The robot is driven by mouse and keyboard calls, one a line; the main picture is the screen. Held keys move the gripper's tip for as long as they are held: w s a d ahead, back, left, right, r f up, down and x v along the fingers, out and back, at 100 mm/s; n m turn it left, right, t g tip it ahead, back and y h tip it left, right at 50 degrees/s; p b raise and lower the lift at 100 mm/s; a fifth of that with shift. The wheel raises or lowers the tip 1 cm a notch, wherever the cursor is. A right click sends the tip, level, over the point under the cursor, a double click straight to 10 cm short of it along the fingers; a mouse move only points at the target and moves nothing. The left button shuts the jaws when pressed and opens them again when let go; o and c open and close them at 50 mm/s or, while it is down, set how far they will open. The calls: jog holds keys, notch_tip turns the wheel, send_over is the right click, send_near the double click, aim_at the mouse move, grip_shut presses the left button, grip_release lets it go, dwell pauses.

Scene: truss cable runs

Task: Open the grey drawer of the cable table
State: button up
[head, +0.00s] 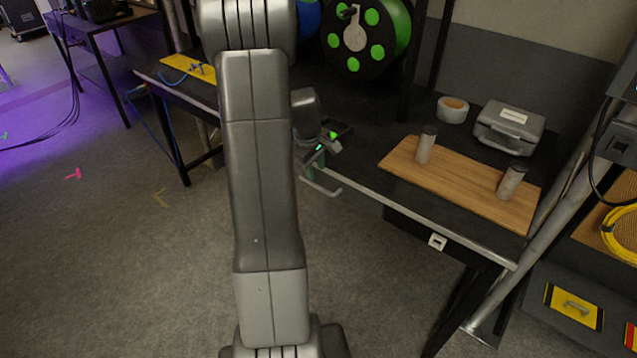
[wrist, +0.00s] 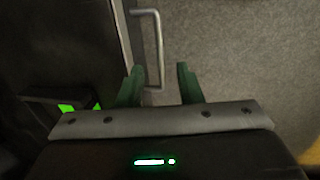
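The cable table (head: 365,185) has a black top with a pale front edge. A pale metal bar handle (head: 322,187) sticks out at that edge, just below my gripper (head: 316,165). In the wrist view the U-shaped handle (wrist: 160,45) stands out from the dark table side, and its near end lies between the two green fingers of my gripper (wrist: 159,84). The fingers are apart, with a gap on both sides of the bar. The grey drawer's front cannot be made out; my arm hides part of the table's front in the head view.
A wooden board (head: 455,190) with two grey cylinders, a tape roll (head: 452,109) and a grey case (head: 509,125) are on the table. A cable reel (head: 367,35) stands behind. A dark unit with a white square (head: 437,242) hangs beneath.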

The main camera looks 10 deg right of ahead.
aim_at(319, 187)
jog(key=f, duration=0.4)
jog(key=d+f, duration=0.1)
jog(key=f, duration=0.1)
jog(key=shift+w+f, duration=0.4)
grip_shut()
